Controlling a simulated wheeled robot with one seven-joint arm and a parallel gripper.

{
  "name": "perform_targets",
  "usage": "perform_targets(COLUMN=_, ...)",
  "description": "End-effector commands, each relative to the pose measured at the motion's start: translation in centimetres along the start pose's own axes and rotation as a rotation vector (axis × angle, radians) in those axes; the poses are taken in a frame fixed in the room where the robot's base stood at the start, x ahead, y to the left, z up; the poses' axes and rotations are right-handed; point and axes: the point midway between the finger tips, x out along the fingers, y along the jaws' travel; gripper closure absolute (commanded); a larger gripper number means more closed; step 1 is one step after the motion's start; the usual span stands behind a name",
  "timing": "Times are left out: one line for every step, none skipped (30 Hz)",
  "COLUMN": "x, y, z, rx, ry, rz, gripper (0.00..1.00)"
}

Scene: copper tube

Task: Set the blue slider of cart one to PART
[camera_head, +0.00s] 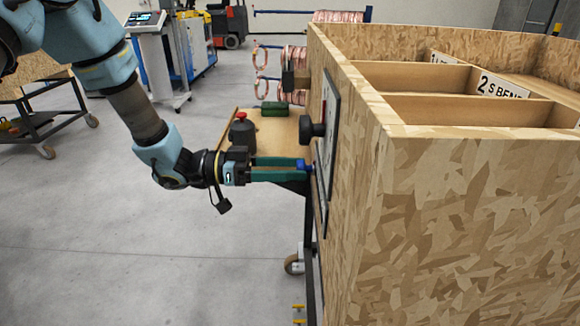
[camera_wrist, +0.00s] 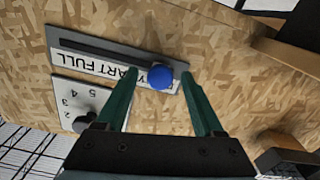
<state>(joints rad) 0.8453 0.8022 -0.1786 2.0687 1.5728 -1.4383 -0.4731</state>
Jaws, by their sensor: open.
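The blue slider knob (camera_head: 304,164) sits on the side wall of the wooden cart (camera_head: 470,220). In the wrist view the blue knob (camera_wrist: 160,77) is at the right end of a dark slot (camera_wrist: 100,52), with a white label (camera_wrist: 85,65) below. PART and FULL are partly readable on the label; FULL is toward the left, away from the knob. The knob hides some letters beside a visible Y. My gripper (camera_head: 308,168) is open at the wall. In the wrist view its green fingers (camera_wrist: 157,80) stand on either side of the knob; contact is unclear.
A black dial knob (camera_wrist: 86,122) on a numbered plate (camera_wrist: 68,98) is close to one finger. In the head view a black knob (camera_head: 311,128) projects above my gripper. A wooden shelf (camera_head: 270,132) with a red-topped button (camera_head: 241,116) lies behind it.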

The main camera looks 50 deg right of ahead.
Motion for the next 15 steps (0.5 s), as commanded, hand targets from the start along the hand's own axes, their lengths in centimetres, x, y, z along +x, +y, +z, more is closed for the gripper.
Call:
perform_targets(x=-0.02, y=-0.01, z=0.00, rx=0.000, ry=0.000, rz=0.000, gripper=0.31)
perform_targets(x=-0.02, y=-0.01, z=0.00, rx=0.000, ry=0.000, rz=0.000, gripper=0.34)
perform_targets(x=-0.03, y=0.00, z=0.00, rx=0.000, ry=0.000, rz=0.000, gripper=0.39)
perform_targets(x=-0.03, y=0.00, z=0.00, rx=0.000, ry=0.000, rz=0.000, gripper=0.42)
perform_targets(x=-0.03, y=-0.01, z=0.00, rx=0.000, ry=0.000, rz=0.000, gripper=0.45)
perform_targets(x=-0.04, y=0.00, z=0.00, rx=0.000, ry=0.000, rz=0.000, gripper=0.50)
perform_targets(x=-0.04, y=-0.01, z=0.00, rx=0.000, ry=0.000, rz=0.000, gripper=0.53)
perform_targets(x=-0.04, y=-0.01, z=0.00, rx=0.000, ry=0.000, rz=0.000, gripper=0.57)
perform_targets(x=-0.05, y=-0.01, z=-0.01, rx=0.000, ry=0.000, rz=0.000, gripper=0.61)
perform_targets(x=-0.05, y=0.00, z=-0.01, rx=0.000, ry=0.000, rz=0.000, gripper=0.65)
perform_targets(x=-0.05, y=0.00, z=-0.01, rx=0.000, ry=0.000, rz=0.000, gripper=0.68)
perform_targets(x=-0.05, y=-0.01, z=-0.01, rx=0.000, ry=0.000, rz=0.000, gripper=0.72)
perform_targets(x=-0.05, y=0.00, z=-0.01, rx=0.000, ry=0.000, rz=0.000, gripper=0.76)
perform_targets(x=-0.05, y=0.00, z=-0.01, rx=0.000, ry=0.000, rz=0.000, gripper=0.79)
perform_targets(x=-0.05, y=0.00, z=-0.01, rx=0.000, ry=0.000, rz=0.000, gripper=0.84)
